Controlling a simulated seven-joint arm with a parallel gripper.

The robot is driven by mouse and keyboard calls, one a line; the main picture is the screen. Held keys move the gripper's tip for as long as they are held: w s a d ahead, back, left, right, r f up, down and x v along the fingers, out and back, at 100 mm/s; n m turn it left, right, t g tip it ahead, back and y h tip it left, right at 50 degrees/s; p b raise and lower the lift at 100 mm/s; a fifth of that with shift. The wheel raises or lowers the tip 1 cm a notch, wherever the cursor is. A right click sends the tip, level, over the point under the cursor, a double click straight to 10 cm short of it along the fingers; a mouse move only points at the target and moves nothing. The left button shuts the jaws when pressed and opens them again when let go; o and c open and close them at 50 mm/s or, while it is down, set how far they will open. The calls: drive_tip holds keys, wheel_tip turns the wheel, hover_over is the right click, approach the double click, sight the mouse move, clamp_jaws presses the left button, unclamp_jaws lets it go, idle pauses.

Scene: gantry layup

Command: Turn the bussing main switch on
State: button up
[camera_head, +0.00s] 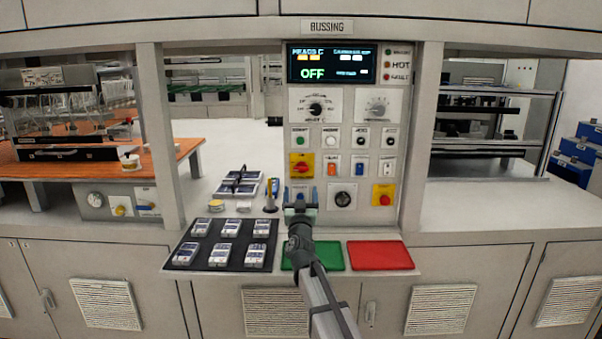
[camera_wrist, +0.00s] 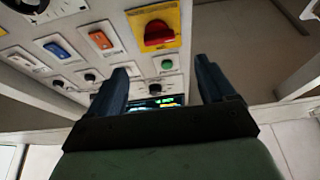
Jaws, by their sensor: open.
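The bussing main switch (camera_head: 301,168) is a red rotary handle on a yellow plate, at the left of the panel under the BUSSING sign. Its handle looks roughly horizontal. In the wrist view the switch (camera_wrist: 160,34) shows beyond the fingertips, about centred between them. My gripper (camera_head: 300,193) is open and empty, just below the switch in the head view and apart from it. The two dark fingers (camera_wrist: 162,70) also show in the wrist view with nothing between them. The panel display (camera_head: 331,63) reads OFF in green.
An orange rocker (camera_head: 332,169), a blue rocker (camera_head: 359,169), a black knob (camera_head: 343,200) and a red button on yellow (camera_head: 383,195) sit nearby. Below are a black tray (camera_head: 198,229) with several small boxes, a green mat (camera_head: 329,257) and a red mat (camera_head: 380,255).

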sight(301, 170)
drive_tip(key=x, duration=1.1)
drive_tip(key=shift+s, duration=0.1)
drive_tip(key=c, duration=1.1)
